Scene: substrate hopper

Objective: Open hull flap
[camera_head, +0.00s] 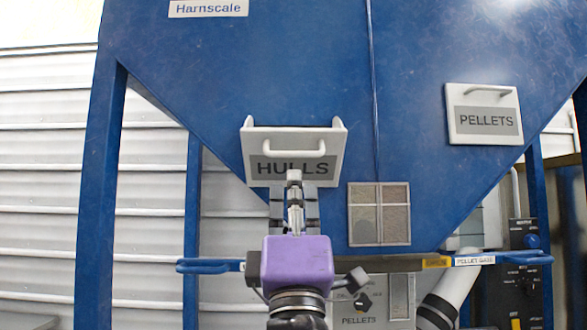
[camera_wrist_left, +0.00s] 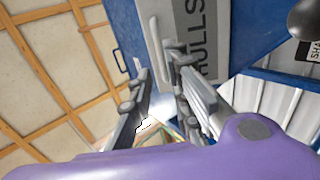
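The hull flap (camera_head: 256,140) is a white panel labelled HULLS on the blue hopper's slanted front. White side pieces show at its upper corners, unlike on the pellets flap, and its top appears to lean out from the hopper. Its white handle (camera_head: 293,152) crosses the panel above and partly over the label. My left gripper (camera_head: 294,178) is just below the handle, in front of the label. In the left wrist view my left gripper (camera_wrist_left: 160,70) has its fingers apart, with the handle (camera_wrist_left: 156,48) near the fingertips; contact is unclear. My right gripper is not visible.
The blue hopper (camera_head: 300,70) fills the middle. A closed pellets flap (camera_head: 483,97) is at upper right and a mesh window (camera_head: 379,214) lies right of my gripper. A blue-handled bar (camera_head: 210,266) runs below, with a control panel (camera_head: 525,260) at right.

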